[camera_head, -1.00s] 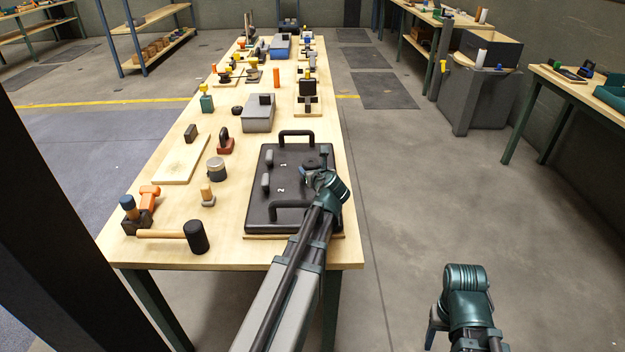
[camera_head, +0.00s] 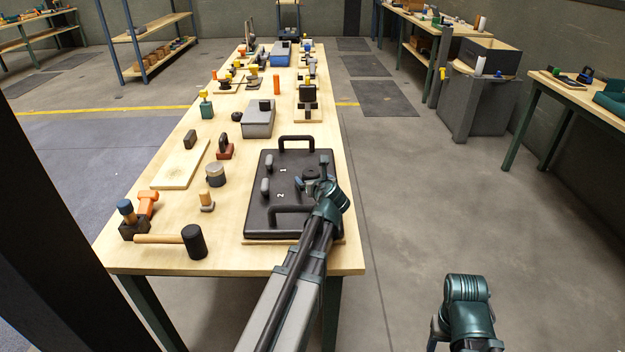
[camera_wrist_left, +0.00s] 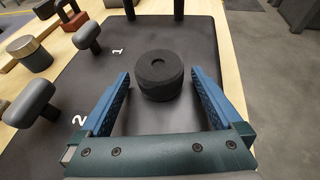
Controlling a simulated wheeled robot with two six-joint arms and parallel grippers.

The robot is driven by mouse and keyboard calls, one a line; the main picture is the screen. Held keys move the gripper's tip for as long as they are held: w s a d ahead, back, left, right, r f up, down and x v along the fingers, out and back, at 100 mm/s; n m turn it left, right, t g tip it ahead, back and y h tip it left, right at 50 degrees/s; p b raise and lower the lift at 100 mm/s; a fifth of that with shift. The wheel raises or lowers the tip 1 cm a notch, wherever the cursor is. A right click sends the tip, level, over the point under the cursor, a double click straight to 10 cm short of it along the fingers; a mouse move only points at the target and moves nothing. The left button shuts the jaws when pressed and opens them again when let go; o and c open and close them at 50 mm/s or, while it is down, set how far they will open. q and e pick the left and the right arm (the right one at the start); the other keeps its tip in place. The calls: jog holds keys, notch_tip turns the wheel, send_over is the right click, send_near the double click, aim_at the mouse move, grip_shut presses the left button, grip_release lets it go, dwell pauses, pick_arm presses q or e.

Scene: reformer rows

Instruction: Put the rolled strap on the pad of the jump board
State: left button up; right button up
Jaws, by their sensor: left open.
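A black roll with a hole in its top, which looks like the rolled strap (camera_wrist_left: 158,76), stands on a dark board (camera_head: 270,195) with two handles and the numbers 1 and 2. The roll also shows in the head view (camera_head: 311,172), partly hidden by my gripper. My left gripper (camera_head: 316,186) is open; in the left wrist view its blue fingers (camera_wrist_left: 160,95) stand on either side of the roll, with gaps. I cannot tell whether this board is the jump board. My right gripper (camera_head: 435,332) is low at the right, away from the table, its fingers mostly hidden.
Grey knobs (camera_head: 266,188) stand on the board's left. A mallet (camera_head: 193,241), a round tin (camera_head: 215,174) and a wooden plank (camera_head: 182,165) lie left of it. A grey box (camera_head: 257,122) and several tools stand farther back.

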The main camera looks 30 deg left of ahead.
pick_arm(q)
jog(key=p+v, duration=0.4)
jog(key=v, duration=0.6)
jog(key=shift+s+d+r, duration=0.15)
jog(key=shift+r, duration=0.1)
jog(key=shift+p+v, duration=0.3)
jog(key=shift+v, duration=0.5)
jog(key=shift+f, duration=0.1)
